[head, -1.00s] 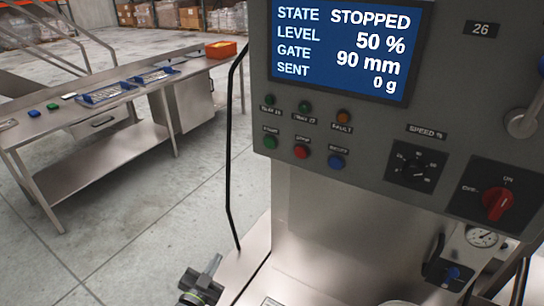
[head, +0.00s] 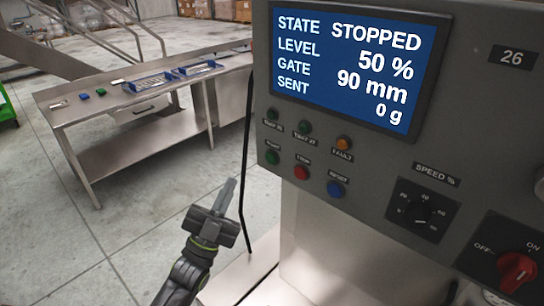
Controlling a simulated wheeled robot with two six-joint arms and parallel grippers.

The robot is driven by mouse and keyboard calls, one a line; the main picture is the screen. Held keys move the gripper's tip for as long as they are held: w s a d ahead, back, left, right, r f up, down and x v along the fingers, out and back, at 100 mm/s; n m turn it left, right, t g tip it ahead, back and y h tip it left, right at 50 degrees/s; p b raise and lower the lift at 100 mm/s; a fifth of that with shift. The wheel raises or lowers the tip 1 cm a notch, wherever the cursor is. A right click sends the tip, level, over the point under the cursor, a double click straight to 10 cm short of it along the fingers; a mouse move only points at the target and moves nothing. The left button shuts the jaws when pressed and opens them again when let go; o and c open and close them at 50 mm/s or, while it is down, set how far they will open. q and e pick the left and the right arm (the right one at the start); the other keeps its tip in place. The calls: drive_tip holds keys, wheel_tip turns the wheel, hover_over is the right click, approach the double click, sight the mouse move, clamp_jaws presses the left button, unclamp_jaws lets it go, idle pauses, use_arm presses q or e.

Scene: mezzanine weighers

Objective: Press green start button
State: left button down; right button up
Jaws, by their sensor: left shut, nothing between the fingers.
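The green start button (head: 272,157) sits at the lower left of the grey control panel (head: 385,165), left of the red stop button (head: 302,173) and the blue reset button (head: 336,189). The display (head: 350,68) reads STOPPED, level 50 %, gate 90 mm, sent 0 g. My left gripper (head: 228,188) is shut and empty, fingers pointing up, to the left of and a little below the green button, apart from the panel. My right gripper is not in view.
A black cable (head: 246,170) hangs along the panel's left edge, close to my left gripper. The speed dial (head: 421,215) and red switch (head: 516,268) are at the right. A steel table (head: 75,114) with trays stands behind on the left.

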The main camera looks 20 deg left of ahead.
sight(271, 158)
use_arm(q)
drive_tip(key=w+d+b, duration=0.2)
drive_tip(key=w+d, duration=0.1)
drive_tip(key=w, duration=0.5)
drive_tip(key=shift+w+y+b, duration=0.2)
drive_tip(key=shift+y+b, duration=0.1)
drive_tip(key=shift+b, duration=0.05)
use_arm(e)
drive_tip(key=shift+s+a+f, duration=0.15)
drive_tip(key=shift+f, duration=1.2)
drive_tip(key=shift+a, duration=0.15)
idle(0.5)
use_arm(q)
drive_tip(key=shift+w+d, duration=0.1)
drive_tip(key=shift+w, duration=0.3)
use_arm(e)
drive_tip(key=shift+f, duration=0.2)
